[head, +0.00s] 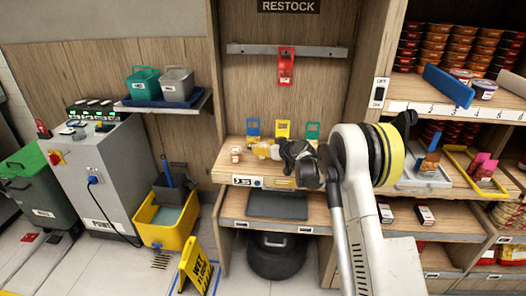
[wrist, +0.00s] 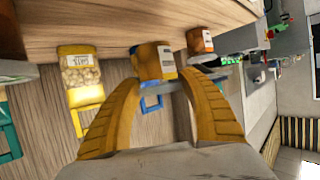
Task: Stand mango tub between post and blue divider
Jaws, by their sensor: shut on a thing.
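My gripper (head: 263,149) is low over the counter under the RESTOCK sign. In the wrist view my yellow fingers (wrist: 158,82) are shut on an orange-yellow tub (wrist: 155,58) with a pale label. The label is too small to read, so I cannot confirm that it is mango. A tilted blue divider (head: 448,86) stands on the upper shelf at the right. The wooden post (head: 379,65) is left of that shelf. Some shelf space lies between post and divider.
Another small tub (wrist: 200,40) stands beside the held one. Blue (head: 253,128), yellow (head: 283,129) and green (head: 313,130) holders line the counter's back. A yellow-lidded jar (wrist: 80,68) shows in the wrist view. Tubs (head: 484,89) stand right of the divider.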

